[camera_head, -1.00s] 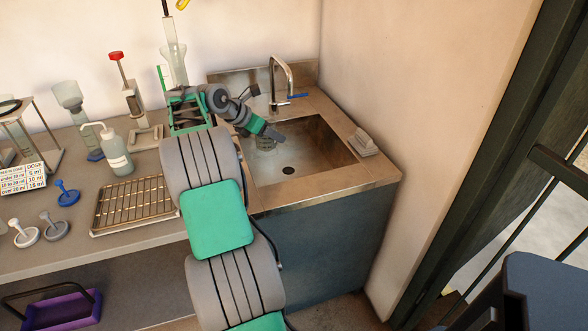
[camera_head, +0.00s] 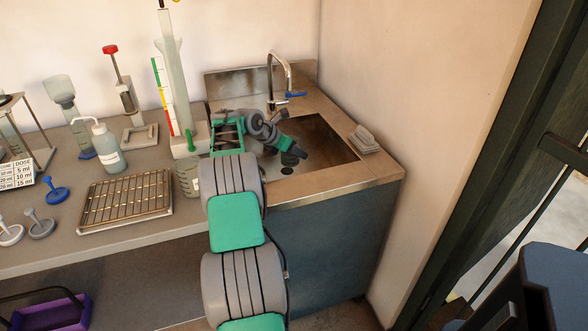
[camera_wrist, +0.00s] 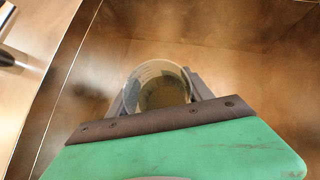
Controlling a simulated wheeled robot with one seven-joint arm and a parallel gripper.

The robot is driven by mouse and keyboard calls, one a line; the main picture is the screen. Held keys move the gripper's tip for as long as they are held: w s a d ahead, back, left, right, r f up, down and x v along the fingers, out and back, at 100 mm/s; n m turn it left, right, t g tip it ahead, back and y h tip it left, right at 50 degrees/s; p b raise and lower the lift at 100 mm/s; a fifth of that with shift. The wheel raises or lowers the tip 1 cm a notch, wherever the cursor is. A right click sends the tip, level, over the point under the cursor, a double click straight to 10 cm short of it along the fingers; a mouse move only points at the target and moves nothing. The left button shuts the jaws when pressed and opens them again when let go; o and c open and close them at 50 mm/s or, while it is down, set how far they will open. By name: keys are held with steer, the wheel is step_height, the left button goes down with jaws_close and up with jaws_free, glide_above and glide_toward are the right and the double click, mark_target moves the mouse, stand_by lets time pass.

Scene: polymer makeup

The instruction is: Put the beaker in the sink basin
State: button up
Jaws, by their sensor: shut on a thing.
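The beaker (camera_wrist: 158,78) is a clear, round glass vessel, seen from above between the two fingers of my gripper (camera_wrist: 161,97) in the wrist view. My gripper (camera_head: 298,150) is shut on it inside the outline of the sink basin (camera_head: 335,154), a brown metal basin at the right end of the counter. In the head view the beaker (camera_head: 290,159) shows only as a small dark shape below the gripper, close to the drain. I cannot tell whether its base touches the basin floor.
A tap (camera_head: 278,75) with a blue lever stands behind the basin. A grey stack (camera_head: 363,138) lies on the right rim. A tall cylinder (camera_head: 175,90), another glass vessel (camera_head: 188,178), a wash bottle (camera_head: 107,148) and a wire rack (camera_head: 126,199) stand on the counter to the left.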

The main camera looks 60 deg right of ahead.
mark_target(283, 156)
step_height(283, 156, down, 6)
steer(key=shift+r+b, duration=0.15)
steer(key=shift+b, duration=0.65)
steer(key=shift+r, duration=0.1)
steer(key=o, duration=1.5)
steer(key=shift+f, duration=0.2)
steer(key=p+v, duration=0.5)
steer(key=v, duration=0.1)
steer(key=p+v, duration=0.5)
steer(key=shift+s+r+p, duration=0.1)
steer(key=shift+r+p, duration=0.2)
steer(key=shift+r, duration=0.2)
steer(key=shift+a+r, duration=0.1)
steer(key=shift+a, duration=0.3)
